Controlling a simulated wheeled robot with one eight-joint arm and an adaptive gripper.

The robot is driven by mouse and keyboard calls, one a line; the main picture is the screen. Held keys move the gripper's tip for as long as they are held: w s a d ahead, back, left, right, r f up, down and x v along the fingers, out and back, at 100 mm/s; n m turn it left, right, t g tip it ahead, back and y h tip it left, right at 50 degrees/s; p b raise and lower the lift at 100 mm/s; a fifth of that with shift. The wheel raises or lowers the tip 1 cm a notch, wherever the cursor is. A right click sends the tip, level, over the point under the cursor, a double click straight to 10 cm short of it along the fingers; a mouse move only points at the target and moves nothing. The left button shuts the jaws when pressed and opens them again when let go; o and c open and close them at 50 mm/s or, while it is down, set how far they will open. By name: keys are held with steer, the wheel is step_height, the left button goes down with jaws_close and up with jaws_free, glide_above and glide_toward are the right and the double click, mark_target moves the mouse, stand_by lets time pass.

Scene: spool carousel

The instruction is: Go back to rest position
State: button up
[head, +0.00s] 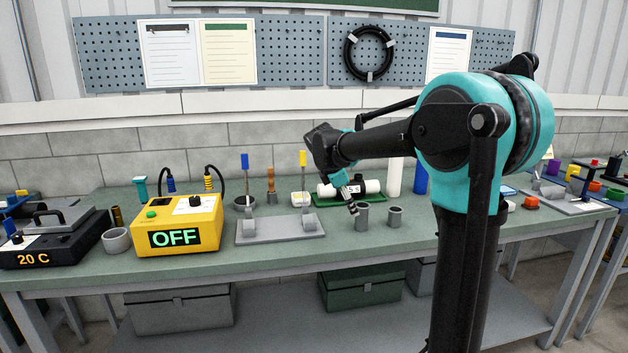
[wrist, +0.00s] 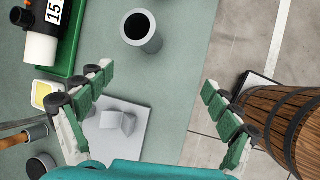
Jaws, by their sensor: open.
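My gripper (head: 353,205) hangs from my black and teal arm over the green workbench (head: 300,265), in front of the white cylinder. In the wrist view my gripper (wrist: 157,82) has its two green-padded fingers spread wide with nothing between them. A grey cup (wrist: 142,40) stands beyond the fingertips. The white and black cylinder (wrist: 40,48) with a number label lies at upper left in a green tray (wrist: 72,45). In the head view that cylinder (head: 370,187) is partly hidden by the gripper.
A yellow box (head: 178,226) reading OFF and a dark device (head: 55,240) reading 20 C stand left. A grey bracket plate (head: 280,230) and two grey cups, including one at right (head: 394,217), lie near. A wooden barrel (wrist: 285,115) stands right in the wrist view.

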steer(key=s+d+f+m+y, duration=0.1)
steer(key=s+d+f+m, duration=0.1)
steer(key=s+f+m, duration=0.4)
steer(key=s+d+f+m+y, duration=0.2)
steer(key=s+f+m, duration=0.4)
steer(key=s, duration=0.8)
steer(key=s+d+f+m+y, duration=0.1)
steer(key=s+d+f+m, duration=0.3)
steer(key=s+f+m, duration=0.3)
steer(key=s+f, duration=0.2)
steer(key=s, duration=0.1)
steer(key=shift+s+f, duration=0.2)
steer(key=shift+f, duration=0.1)
steer(key=shift+d, duration=0.1)
